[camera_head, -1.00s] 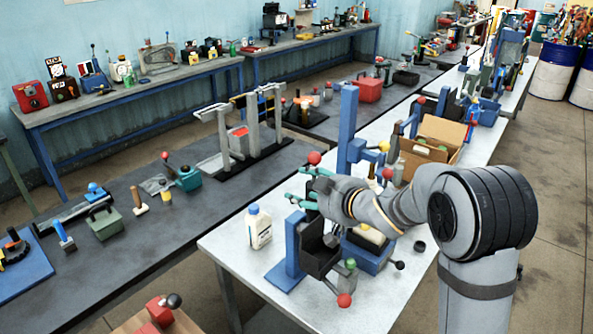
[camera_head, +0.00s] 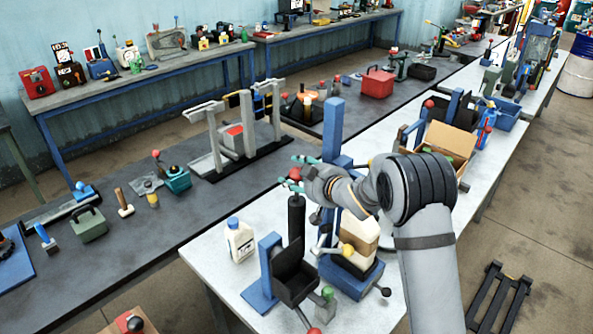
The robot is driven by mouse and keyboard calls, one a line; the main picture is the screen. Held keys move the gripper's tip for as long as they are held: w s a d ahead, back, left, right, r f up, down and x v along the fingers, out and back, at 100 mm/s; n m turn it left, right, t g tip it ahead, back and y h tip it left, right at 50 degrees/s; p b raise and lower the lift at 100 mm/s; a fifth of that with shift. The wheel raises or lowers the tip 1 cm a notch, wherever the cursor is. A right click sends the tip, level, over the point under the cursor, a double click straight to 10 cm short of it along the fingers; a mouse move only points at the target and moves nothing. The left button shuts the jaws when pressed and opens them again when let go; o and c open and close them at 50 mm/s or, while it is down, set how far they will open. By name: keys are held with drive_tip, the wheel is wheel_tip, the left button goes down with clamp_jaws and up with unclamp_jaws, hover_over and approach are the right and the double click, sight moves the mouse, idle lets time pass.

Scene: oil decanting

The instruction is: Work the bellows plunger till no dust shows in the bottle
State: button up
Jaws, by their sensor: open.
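My gripper (camera_head: 296,174), with teal fingers, is open at the upper middle. A red ball knob (camera_head: 295,173) shows between its fingertips; I cannot tell whether they touch it. Below it stands an upright black column (camera_head: 297,216), which looks like the bellows plunger, above a blue-and-black stand (camera_head: 266,262). A white bottle with a blue cap (camera_head: 240,242) stands left of the stand. A small grey bottle with a green cap (camera_head: 326,303) is at the stand's front right. Any dust inside either bottle is too small to tell.
A red-ended lever (camera_head: 308,322) juts out at the stand's front. A blue machine with a cream block (camera_head: 358,245) stands close on the right, under my arm. A blue post (camera_head: 333,130) rises behind. The white table is clear around the white bottle.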

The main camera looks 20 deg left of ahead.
drive_tip(key=shift+w+a, duration=0.1)
drive_tip(key=shift+a, duration=0.05)
drive_tip(key=shift+c, duration=0.9)
drive_tip(key=c, duration=1.1)
clamp_jaws()
